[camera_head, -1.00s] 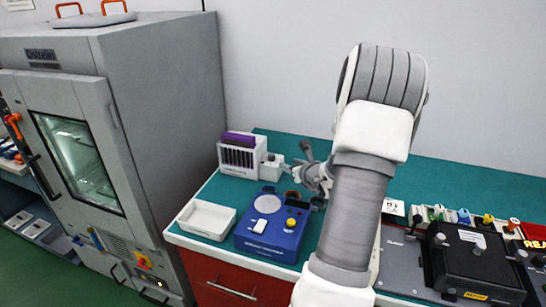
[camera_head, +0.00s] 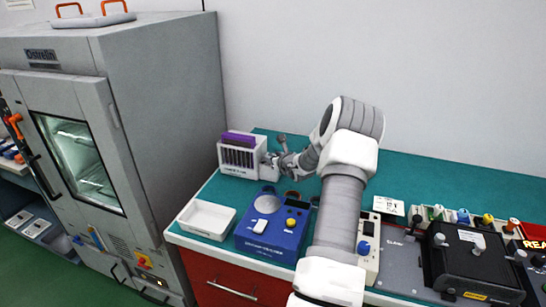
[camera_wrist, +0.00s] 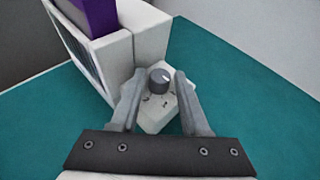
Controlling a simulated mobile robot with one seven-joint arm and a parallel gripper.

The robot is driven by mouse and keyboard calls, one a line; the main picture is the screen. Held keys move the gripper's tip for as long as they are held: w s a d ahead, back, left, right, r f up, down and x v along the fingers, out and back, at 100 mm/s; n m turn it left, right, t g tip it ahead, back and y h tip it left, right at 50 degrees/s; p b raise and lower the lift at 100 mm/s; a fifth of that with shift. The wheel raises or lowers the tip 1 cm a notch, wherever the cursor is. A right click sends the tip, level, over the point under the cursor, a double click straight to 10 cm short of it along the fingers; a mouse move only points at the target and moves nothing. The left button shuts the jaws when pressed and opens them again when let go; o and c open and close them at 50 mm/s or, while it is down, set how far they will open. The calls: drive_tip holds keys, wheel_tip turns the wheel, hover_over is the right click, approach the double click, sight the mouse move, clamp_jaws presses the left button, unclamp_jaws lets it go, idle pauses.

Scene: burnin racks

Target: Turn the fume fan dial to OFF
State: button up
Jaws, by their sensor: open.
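The fume fan dial (camera_wrist: 159,82) is a dark grey round knob with a light pointer mark towards its right side in the wrist view. It sits on a small white control box (camera_wrist: 155,118) with tiny dark markings too small to read. My gripper (camera_wrist: 158,76) is open, with one finger on each side of the dial. I cannot tell whether either finger touches it. The white fume fan unit (camera_head: 238,160) with a purple top stands beside the box. In the head view my gripper (camera_head: 271,162) hides the dial.
A blue device (camera_head: 270,236) with a yellow knob and a white tray (camera_head: 207,219) lie in front on the teal bench (camera_head: 450,187). A tall grey chamber (camera_head: 165,110) stands left. Black equipment (camera_head: 475,262) is at right. The bench back is clear.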

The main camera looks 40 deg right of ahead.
drive_tip(key=shift+w, duration=0.15)
clamp_jaws()
drive_tip(key=shift+d, duration=0.1)
drive_tip(key=shift+r+n+t+y+p, duration=0.15)
drive_tip(key=shift+n+t+y+p, duration=0.15)
drive_tip(key=shift+n+y+p, duration=0.5)
drive_tip(key=shift+d+r+y+p, duration=0.1)
drive_tip(key=shift+y+p, duration=0.3)
drive_tip(key=shift+p, duration=0.55)
drive_tip(key=shift+n+t+y+p, duration=0.3)
drive_tip(key=shift+n+y+p, duration=0.3)
drive_tip(key=shift+n+p, duration=0.1)
drive_tip(key=shift+f, duration=0.2)
